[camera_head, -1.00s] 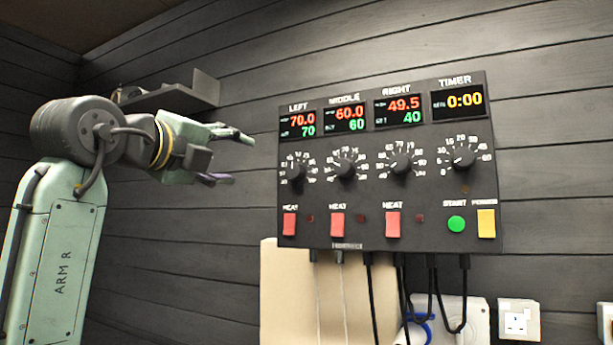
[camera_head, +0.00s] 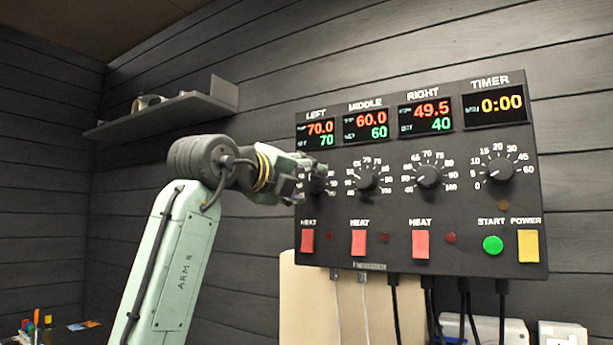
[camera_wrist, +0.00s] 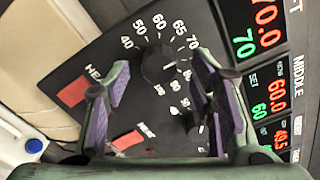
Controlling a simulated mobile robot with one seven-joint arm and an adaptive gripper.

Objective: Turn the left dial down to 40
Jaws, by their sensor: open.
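The control panel (camera_head: 450,150) hangs on the wall. Its left display (camera_head: 316,133) reads 70.0 in red and 70 in green. The left dial is a black round knob (camera_wrist: 158,64) with white scale numbers around it, 40, 50, 60, 65 and 70 among them. In the wrist view my gripper (camera_wrist: 163,76) is open, with one finger on each side of the dial. No contact can be made out.
The middle dial (camera_head: 366,177) is close on the right, with the right dial (camera_head: 428,176) and timer dial (camera_head: 499,170) beyond. Red heat switches (camera_head: 308,241) sit below. Cables hang under the panel. A wall shelf (camera_head: 170,110) is at the left.

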